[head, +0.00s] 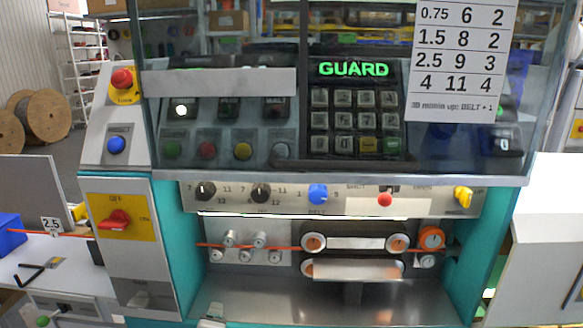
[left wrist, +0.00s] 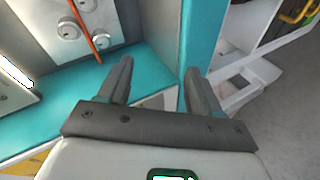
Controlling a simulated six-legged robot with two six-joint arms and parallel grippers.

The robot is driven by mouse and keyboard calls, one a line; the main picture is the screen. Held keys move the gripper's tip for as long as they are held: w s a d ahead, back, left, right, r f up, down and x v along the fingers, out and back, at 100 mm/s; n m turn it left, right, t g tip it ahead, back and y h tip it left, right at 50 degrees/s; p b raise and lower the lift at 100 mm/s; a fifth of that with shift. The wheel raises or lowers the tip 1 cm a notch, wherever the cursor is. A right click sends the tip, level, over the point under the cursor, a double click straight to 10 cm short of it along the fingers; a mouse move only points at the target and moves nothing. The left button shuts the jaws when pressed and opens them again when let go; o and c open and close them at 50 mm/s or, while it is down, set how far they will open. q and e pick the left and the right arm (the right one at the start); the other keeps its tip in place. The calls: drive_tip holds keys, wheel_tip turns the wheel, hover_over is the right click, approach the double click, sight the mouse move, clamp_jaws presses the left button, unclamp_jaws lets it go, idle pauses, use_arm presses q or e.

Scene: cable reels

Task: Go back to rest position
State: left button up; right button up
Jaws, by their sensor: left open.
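My left gripper (left wrist: 158,65) shows in the left wrist view with its two dark fingers apart and nothing between them. It is in front of the teal and grey machine (left wrist: 185,35), whose rollers (left wrist: 68,30) and orange cable (left wrist: 84,24) lie at upper left of that view. I cannot make out my left gripper clearly in the head view. My right gripper is not in view.
In the head view the machine has a clear guard over a keypad (head: 354,120) with a green GUARD display (head: 353,69). Below are knobs (head: 318,194), a red rotary switch (head: 115,220) and belt rollers (head: 353,243). A white table (head: 60,265) stands left; cable reels (head: 45,115) stand behind.

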use_arm(q)
drive_tip(key=s+f+m+g+h, duration=0.1)
drive_tip(key=s+f+m+g, duration=0.1)
drive_tip(key=s+f, duration=0.45)
drive_tip(key=s+a+f+m+g+h, duration=0.1)
drive_tip(key=s+f+m+g, duration=0.15)
drive_tip(key=f, duration=0.75)
drive_tip(key=s+f+m+g+h, duration=0.1)
drive_tip(key=s+f+m+g, duration=0.15)
drive_tip(key=s+f, duration=0.45)
drive_tip(key=s+d+f+m+g+h, duration=0.1)
drive_tip(key=s+d+f+m+g, duration=0.1)
drive_tip(key=s, duration=0.3)
drive_tip(key=s+d+f+m+g+h, duration=0.2)
drive_tip(key=s+d+f+m+g, duration=0.1)
drive_tip(key=s+d+m, duration=0.1)
drive_tip(key=shift+s+f+m+h+p, duration=0.3)
drive_tip(key=shift+s+m+p, duration=0.05)
drive_tip(key=shift+s+m, duration=0.35)
drive_tip(key=shift+d, duration=0.1)
